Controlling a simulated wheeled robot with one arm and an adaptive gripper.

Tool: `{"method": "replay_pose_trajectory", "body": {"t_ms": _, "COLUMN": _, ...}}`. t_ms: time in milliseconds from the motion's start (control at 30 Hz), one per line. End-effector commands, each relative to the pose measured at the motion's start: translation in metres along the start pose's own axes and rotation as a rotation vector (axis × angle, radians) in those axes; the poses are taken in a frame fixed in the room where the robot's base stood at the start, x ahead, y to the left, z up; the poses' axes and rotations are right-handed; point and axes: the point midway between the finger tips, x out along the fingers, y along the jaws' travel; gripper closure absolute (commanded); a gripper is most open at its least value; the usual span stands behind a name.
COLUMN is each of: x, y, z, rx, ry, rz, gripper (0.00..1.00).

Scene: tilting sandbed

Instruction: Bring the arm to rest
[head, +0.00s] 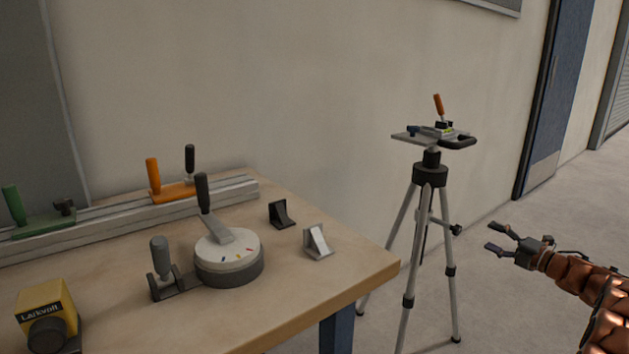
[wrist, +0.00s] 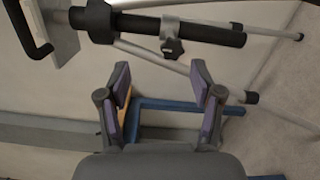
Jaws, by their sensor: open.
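My gripper (head: 494,238) is at the right of the head view, to the right of the tripod and in free air. Its two fingers are spread and nothing is between them. In the wrist view my gripper (wrist: 162,85) also shows open and empty, with the tripod legs and the table's blue frame behind it. My copper-coloured arm reaches in from the lower right of the head view.
A tripod (head: 430,172) with an orange-handled plate on top stands between the table (head: 330,285) and my gripper. The table holds a round dial (head: 228,252), a rail with clamps (head: 100,222), two small wedges and a yellow box (head: 47,305). Open floor lies at right.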

Motion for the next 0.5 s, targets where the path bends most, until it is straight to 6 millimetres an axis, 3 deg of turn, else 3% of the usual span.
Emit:
{"method": "replay_pose_trajectory", "body": {"t_ms": 33, "x": 0.010, "y": 0.027, "z": 0.004, "rx": 0.009, "ry": -0.024, "rz": 0.002, "gripper": 0.35}}
{"method": "replay_pose_trajectory", "body": {"t_ms": 200, "x": 0.041, "y": 0.102, "z": 0.027, "rx": 0.080, "ry": -0.178, "rz": -0.009, "gripper": 0.35}}
{"method": "replay_pose_trajectory", "body": {"t_ms": 500, "x": 0.069, "y": 0.209, "z": 0.044, "rx": 0.279, "ry": -0.456, "rz": -0.037, "gripper": 0.35}}
